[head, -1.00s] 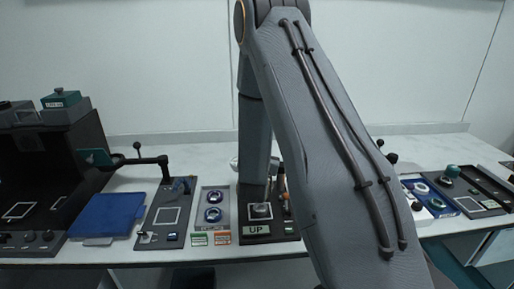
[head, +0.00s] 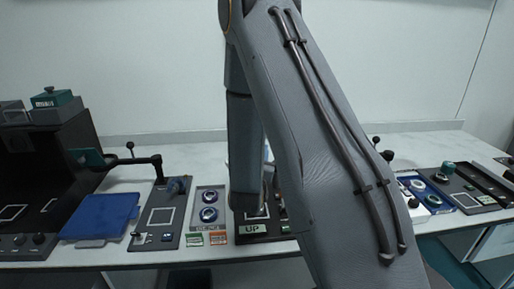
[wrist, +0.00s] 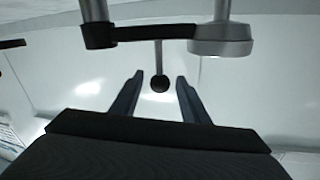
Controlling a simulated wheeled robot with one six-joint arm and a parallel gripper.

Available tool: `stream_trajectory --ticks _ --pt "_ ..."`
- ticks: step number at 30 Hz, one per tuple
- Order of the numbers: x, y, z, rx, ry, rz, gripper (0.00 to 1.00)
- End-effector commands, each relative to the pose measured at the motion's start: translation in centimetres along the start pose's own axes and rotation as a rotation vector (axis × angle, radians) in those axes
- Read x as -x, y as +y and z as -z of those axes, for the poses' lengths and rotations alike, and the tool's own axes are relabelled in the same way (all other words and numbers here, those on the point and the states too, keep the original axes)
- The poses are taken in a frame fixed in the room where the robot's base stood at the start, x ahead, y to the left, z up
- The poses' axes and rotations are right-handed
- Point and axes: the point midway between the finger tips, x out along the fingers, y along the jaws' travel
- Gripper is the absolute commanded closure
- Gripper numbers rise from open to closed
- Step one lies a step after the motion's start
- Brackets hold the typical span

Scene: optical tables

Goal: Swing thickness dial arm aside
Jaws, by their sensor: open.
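In the wrist view a dark horizontal arm (wrist: 150,33) runs between a post with a dark collar (wrist: 100,37) and a round grey head (wrist: 220,40). A thin rod from this arm ends in a black ball knob (wrist: 160,85). My gripper (wrist: 160,78) is open, and the knob appears between its two fingers, with gaps on both sides. I cannot tell whether the knob lies within the fingers' depth or beyond them. In the head view my own arm hides my gripper and the middle of the bench.
In the head view another dark arm with a ball knob (head: 129,146) stands at the left, near a blue pad (head: 100,217). An UP sign (head: 252,229) is on the front of the middle station. More small instruments (head: 450,185) stand at the right.

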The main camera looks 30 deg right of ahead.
Motion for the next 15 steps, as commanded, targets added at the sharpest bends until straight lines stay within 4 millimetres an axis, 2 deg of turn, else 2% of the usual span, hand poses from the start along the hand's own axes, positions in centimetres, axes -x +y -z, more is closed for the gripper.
stream_trajectory --ticks 3,6,15 --pt "1.7 -0.1 -0.1 -0.001 0.0 0.002 0.59" --pt "2.6 0.0 -0.1 0.0 0.0 0.001 0.59" --pt "3.0 0.0 0.1 0.0 0.001 0.0 0.59"
